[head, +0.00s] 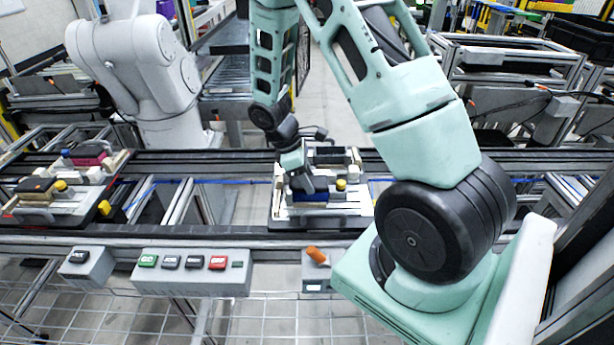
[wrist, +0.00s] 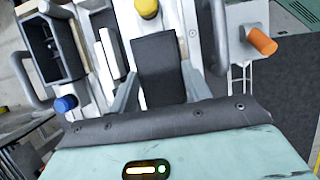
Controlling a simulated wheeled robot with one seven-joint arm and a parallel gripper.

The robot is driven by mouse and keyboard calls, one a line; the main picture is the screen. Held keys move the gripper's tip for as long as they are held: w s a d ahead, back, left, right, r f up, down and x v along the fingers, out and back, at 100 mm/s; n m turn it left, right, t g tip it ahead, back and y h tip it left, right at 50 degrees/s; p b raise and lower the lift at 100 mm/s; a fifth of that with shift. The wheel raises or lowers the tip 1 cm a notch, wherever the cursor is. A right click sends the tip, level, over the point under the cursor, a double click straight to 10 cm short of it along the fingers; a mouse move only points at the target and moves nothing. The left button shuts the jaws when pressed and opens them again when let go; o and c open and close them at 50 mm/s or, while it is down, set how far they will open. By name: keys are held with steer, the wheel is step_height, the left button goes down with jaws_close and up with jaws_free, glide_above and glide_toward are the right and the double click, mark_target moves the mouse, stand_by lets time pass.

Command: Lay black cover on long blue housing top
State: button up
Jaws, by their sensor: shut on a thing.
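My gripper (wrist: 160,88) is shut on the black cover (wrist: 160,62), a dark flat slab between the two grey fingers in the wrist view. In the head view my gripper (head: 306,184) is low over the middle pallet (head: 318,222). The blue housing (head: 312,196) shows there as a dark blue strip beside and under the fingers. In the wrist view the housing is hidden, seemingly below the cover. I cannot tell whether the cover touches the housing.
The pallet carries a yellow knob (head: 341,184), also in the wrist view (wrist: 147,8), and a blue knob (wrist: 65,103). An orange handle (head: 317,254) stands in front. Another loaded pallet (head: 60,207) is at left. A button box (head: 192,268) sits before the conveyor.

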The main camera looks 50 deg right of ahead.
steer(key=o, duration=1)
steer(key=shift+o, duration=0.2)
steer(key=b+v, duration=0.2)
steer(key=v, duration=1.5)
steer(key=shift+r, duration=0.2)
steer(key=shift+w+a, duration=0.1)
steer(key=shift+w, duration=0.05)
steer(key=s+a+t+y, duration=0.1)
steer(key=s+a, duration=0.2)
steer(key=a, duration=0.8)
steer(key=s+a+f+t+y+b, duration=0.1)
steer(key=s+a+f+t+y, duration=0.1)
steer(key=s+a, duration=1.6)
steer(key=shift+s+f+m+y, duration=0.3)
steer(key=shift+s+f, duration=0.05)
